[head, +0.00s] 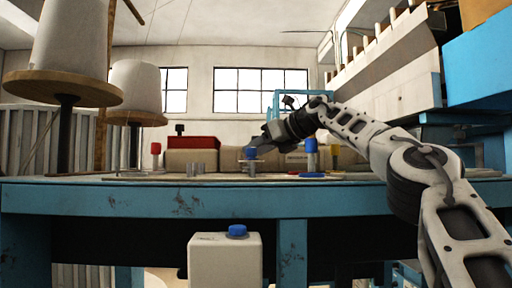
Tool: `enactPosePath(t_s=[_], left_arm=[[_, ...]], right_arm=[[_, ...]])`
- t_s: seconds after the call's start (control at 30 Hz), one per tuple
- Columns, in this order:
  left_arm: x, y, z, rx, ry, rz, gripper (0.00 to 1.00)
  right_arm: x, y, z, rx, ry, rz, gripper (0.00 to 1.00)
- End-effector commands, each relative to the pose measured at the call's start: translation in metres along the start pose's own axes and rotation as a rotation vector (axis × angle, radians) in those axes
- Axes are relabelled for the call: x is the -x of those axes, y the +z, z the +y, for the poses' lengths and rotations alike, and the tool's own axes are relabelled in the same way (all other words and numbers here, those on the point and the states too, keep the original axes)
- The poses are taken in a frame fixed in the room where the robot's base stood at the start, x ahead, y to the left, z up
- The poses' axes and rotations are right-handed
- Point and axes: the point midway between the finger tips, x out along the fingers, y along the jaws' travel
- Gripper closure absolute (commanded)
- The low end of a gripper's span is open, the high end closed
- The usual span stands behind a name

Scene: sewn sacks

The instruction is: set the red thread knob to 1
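A small red-topped post (155,149) stands at the left of the blue workbench (150,198); it may be the red thread knob, but no dial marks or numbers are readable at this size. My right arm comes in from the right and reaches over the bench. My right gripper (258,146) is near the middle of the bench, well to the right of the red post and close above a small blue-topped piece (250,154). Its fingers are too small and dark to tell open from shut. My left gripper is not in view.
A red-topped block (192,143) and a black-topped post (179,129) stand behind. A blue-topped post (311,146) is right of the gripper. Large white thread cones (71,45) rise at left. A pale box with a blue button (236,231) is in front, below the benchtop.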

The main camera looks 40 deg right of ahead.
Motion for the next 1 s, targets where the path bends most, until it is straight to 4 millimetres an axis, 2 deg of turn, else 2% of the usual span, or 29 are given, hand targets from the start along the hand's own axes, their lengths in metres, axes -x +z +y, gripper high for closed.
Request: enactPosePath(t_s=[0.13,0.43,0.6,1.0], left_arm=[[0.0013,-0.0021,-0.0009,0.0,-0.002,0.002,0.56],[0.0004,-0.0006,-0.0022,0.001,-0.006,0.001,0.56],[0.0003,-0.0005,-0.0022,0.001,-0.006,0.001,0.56],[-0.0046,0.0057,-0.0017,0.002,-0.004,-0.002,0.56]], right_arm=[[-0.0096,-0.0002,-0.0002,0.0,0.0,0.001,0.56],[-0.0111,-0.0004,-0.0001,0.0,0.0,0.0,0.56],[-0.011,-0.0004,0.0,0.0,0.0,0.0,1.0],[-0.0111,-0.0021,0.0026,-0.023,-0.06,-0.002,1.0]])
